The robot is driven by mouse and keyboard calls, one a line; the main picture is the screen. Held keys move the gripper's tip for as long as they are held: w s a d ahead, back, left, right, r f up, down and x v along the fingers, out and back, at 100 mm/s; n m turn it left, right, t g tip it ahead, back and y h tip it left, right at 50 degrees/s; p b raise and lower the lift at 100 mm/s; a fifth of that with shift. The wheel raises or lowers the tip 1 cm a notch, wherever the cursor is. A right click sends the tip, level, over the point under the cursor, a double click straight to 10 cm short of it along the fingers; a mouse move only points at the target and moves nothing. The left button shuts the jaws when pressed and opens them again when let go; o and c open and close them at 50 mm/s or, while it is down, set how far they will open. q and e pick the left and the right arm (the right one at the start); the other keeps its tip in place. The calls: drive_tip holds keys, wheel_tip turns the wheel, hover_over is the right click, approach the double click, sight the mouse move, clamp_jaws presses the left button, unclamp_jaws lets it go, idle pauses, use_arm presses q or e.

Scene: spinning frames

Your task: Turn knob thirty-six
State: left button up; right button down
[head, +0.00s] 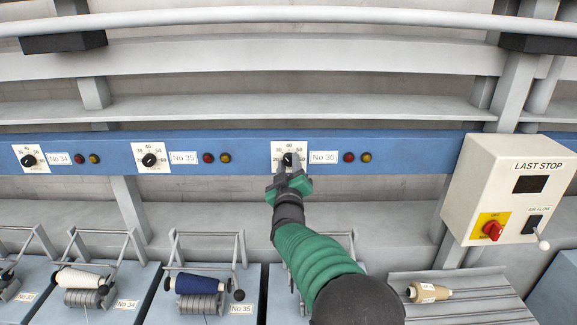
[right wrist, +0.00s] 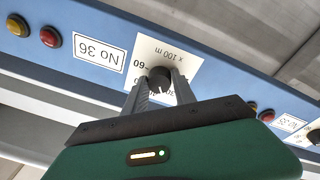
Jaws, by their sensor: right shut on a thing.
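Knob No 36 (head: 288,159) is a small black dial on a white scale plate on the blue rail in the head view. Its label, No 36 (head: 323,157), is just to its right. My right gripper (head: 289,165) reaches up to the rail with its fingers shut on the knob. In the right wrist view the black knob (right wrist: 159,77) sits between the two grey fingertips (right wrist: 160,88), and the scale plate around it is partly covered. Where the knob points is hard to read. My left gripper is not in view.
Knobs No 35 (head: 149,160) and No 34 (head: 28,160) are to the left on the same rail. Red and yellow lamps (head: 349,157) sit beside each label. A cream LAST STOP box (head: 511,190) juts out at the right.

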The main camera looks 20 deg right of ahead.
drive_tip(key=shift+f+n+y, duration=0.15)
drive_tip(key=shift+f+n, duration=0.1)
drive_tip(key=shift+n, duration=0.5)
drive_tip(key=shift+f+n+y, duration=0.15)
drive_tip(key=shift+f+n, duration=0.05)
drive_tip(key=shift+n, duration=0.85)
drive_tip(key=c, duration=1.3)
unclamp_jaws()
drive_tip(key=shift+o, duration=1.2)
drive_tip(key=shift+r, duration=0.1)
drive_tip(key=shift+a+r, duration=0.1)
drive_tip(key=shift+s, duration=0.1)
